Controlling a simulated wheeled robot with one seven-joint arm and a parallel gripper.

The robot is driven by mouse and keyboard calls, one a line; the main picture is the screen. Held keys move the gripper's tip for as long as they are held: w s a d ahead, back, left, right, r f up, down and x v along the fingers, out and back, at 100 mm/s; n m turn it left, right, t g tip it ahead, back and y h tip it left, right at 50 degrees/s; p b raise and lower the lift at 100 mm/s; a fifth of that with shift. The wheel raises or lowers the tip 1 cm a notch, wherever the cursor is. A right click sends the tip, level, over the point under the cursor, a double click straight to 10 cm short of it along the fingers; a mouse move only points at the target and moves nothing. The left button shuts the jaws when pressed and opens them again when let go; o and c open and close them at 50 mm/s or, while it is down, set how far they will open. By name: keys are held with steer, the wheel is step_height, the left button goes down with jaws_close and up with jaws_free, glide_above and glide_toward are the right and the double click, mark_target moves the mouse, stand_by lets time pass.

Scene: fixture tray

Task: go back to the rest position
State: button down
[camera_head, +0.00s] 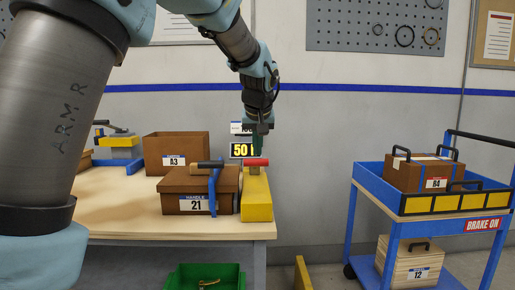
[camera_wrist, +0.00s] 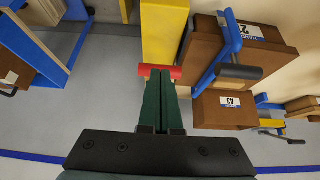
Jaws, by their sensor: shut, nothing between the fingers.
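My gripper (camera_head: 257,148) hangs over the right end of the workbench, its dark green fingers pointing down. In the wrist view the fingers (camera_wrist: 160,78) lie side by side, shut and empty. A red handle (camera_head: 256,162) sits just below the fingertips, at the top of a yellow block (camera_head: 257,200). In the wrist view the fingertips cover the middle of the red handle (camera_wrist: 176,73); I cannot tell whether they touch it. The yellow block (camera_wrist: 165,35) extends beyond the tips there.
A brown box labelled 21 (camera_head: 175,184) with a blue clamp (camera_head: 213,190) stands close left of the yellow block. Box A3 (camera_head: 177,145) is behind it. A green bin (camera_head: 225,275) is low in front.

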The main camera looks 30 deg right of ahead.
steer(key=s+a+f+n+g+y+p, duration=0.1)
steer(key=s+a+f+p, duration=0.2)
steer(key=a, duration=1.3)
steer(key=a+f+n+g+y+p, duration=0.1)
steer(key=a+f+n+g+p, duration=0.3)
steer(key=a, duration=1.1)
steer(key=s+a+f+m, duration=0.1)
steer(key=s+a+f, duration=0.3)
steer(key=s+a, duration=0.5)
steer(key=shift+s+a+f+t+y, duration=0.25)
steer(key=shift+s+t+y, duration=0.05)
steer(key=shift+s+t, duration=0.1)
steer(key=shift+w, duration=0.1)
